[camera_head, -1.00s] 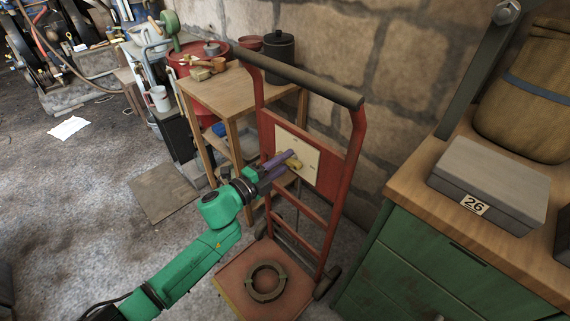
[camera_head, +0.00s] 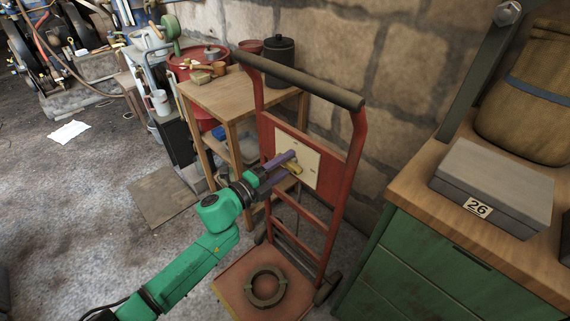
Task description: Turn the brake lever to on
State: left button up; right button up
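The brake lever (camera_head: 293,169) is a small yellow piece on a cream plate (camera_head: 309,158) fixed to a red hand truck (camera_head: 347,165). My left gripper (camera_head: 286,165) comes in from the left, its purple fingers at the plate and over the lever. The fingers hide part of the lever. One finger is above the lever and the other below it. I cannot tell whether they touch the lever or are closed on it. My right gripper is out of view.
A dark ring (camera_head: 266,287) lies on the hand truck's base plate. A wooden table (camera_head: 225,88) with tools stands behind it on the left. A green cabinet (camera_head: 420,265) with a grey box (camera_head: 495,185) is on the right.

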pick_arm(q)
jog(key=v, duration=1.4)
jog(key=shift+s+a, duration=0.2)
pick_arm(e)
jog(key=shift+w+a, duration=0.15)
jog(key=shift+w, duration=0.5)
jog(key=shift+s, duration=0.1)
